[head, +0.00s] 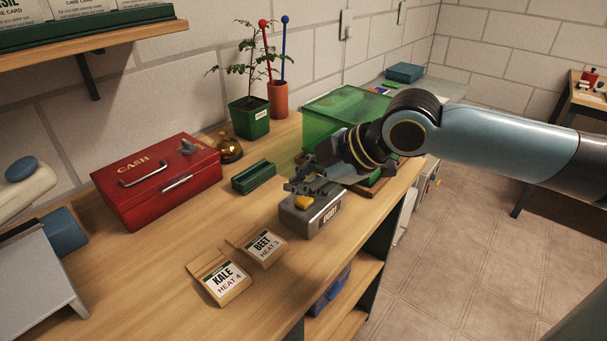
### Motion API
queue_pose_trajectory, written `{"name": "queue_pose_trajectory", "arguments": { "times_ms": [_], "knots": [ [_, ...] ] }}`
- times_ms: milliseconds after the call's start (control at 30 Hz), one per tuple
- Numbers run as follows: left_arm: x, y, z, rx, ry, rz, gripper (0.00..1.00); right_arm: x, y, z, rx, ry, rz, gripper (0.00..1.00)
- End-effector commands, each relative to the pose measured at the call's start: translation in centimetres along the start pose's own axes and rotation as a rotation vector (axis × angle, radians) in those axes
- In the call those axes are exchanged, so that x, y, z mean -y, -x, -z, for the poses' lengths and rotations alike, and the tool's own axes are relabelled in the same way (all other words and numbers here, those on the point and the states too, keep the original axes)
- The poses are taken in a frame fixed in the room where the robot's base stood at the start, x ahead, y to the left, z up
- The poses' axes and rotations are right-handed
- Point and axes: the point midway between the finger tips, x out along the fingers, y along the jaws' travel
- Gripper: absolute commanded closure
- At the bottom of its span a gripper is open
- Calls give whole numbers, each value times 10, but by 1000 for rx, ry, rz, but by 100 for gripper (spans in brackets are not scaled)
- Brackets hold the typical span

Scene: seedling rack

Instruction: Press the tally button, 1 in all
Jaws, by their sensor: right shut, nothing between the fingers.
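The tally counter is a small grey box (312,219) near the front edge of the wooden bench, with a display on its right side that is too small to read surely. Its yellow button (303,202) shows on top. My right gripper (297,187) is shut and empty, reaching in from the right. Its fingertips are just above and behind the button in the picture; I cannot tell whether they touch the box. My left gripper is not in view.
A red cash box (158,182), a green holder (253,177) and a brass bell (229,149) stand behind and left. Seed packets (220,283) lie in front. A potted seedling (249,118) and a green translucent bin (345,108) are farther back.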

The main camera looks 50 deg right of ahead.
Motion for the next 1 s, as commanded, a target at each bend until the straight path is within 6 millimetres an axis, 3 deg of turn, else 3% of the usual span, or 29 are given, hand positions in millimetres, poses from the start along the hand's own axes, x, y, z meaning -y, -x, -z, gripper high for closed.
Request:
{"name": "queue_pose_trajectory", "arguments": {
  "times_ms": [500, 1000],
  "knots": [
    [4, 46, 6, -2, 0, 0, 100, -25, 34, 25, 0, 1, 0, 100],
    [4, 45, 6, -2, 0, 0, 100, -25, 34, 25, 0, 0, 0, 100]
  ]
}}
